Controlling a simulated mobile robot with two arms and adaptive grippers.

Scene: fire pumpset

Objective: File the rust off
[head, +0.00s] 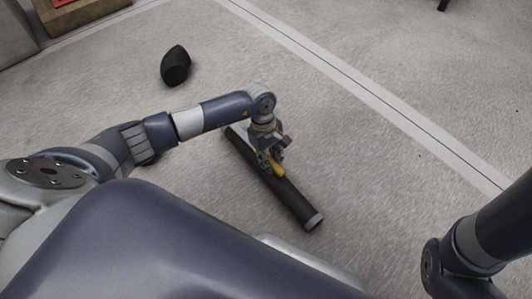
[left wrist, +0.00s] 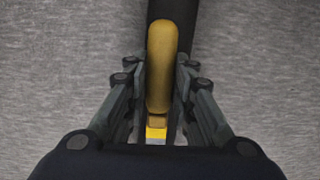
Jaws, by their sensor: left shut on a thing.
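My left gripper (head: 269,158) is shut on a tool with a yellow handle (head: 279,170), which I take to be the file. In the left wrist view, the yellow handle (left wrist: 162,65) lies between the two fingers (left wrist: 160,80). I cannot tell whether tool and pipe touch. No rust can be made out.
A black elbow-shaped piece (head: 175,66) lies on the floor at the upper left. A wooden-edged box with something red (head: 75,6) stands in the top left corner. A pale line (head: 370,95) crosses the grey floor. The floor right of the pipe is clear.

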